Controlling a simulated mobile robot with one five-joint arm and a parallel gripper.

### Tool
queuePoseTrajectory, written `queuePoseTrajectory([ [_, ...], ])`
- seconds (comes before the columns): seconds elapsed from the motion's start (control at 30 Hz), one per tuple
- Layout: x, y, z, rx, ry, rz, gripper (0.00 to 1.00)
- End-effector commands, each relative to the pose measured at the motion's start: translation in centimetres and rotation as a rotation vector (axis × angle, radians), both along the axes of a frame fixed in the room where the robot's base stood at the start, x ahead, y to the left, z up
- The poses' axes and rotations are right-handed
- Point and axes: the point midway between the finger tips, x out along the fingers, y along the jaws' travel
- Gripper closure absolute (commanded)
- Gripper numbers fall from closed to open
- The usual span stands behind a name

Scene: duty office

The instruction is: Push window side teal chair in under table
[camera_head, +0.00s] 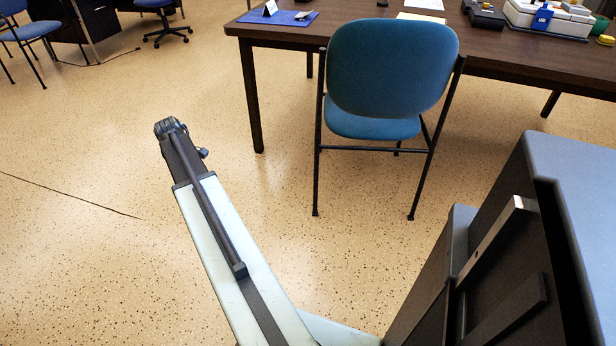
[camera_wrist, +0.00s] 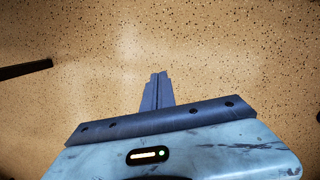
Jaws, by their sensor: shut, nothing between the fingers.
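A teal chair (camera_head: 392,66) with thin dark legs stands at the near long side of a dark brown table (camera_head: 500,50). Its backrest faces me, and its seat (camera_head: 372,125) shows below, with the front part hidden behind the backrest. The chair is upright, partly overlapping the table's near edge in the view. My gripper is at the far end of my arm (camera_head: 170,128), left of the chair and apart from it, over bare floor. In the wrist view my gripper's fingers (camera_wrist: 158,90) are together and empty above the speckled floor.
A blue mat with a white card (camera_head: 272,10) lies on the table's left end, and a white device (camera_head: 550,18) stands at its right. Blue chairs (camera_head: 30,32) and a desk stand at the far left. Floor left of the table is clear. A dark bar (camera_wrist: 25,69) shows in the wrist view.

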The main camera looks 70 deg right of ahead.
Motion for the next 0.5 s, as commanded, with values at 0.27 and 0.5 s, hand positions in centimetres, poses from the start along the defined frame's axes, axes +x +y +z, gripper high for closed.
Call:
queuePoseTrajectory([
  [0.27,-16.9,-26.2,-3.5,0.000,0.135,0.208,1.00],
  [0.5,-22.2,-30.4,-3.7,0.013,0.170,0.271,1.00],
])
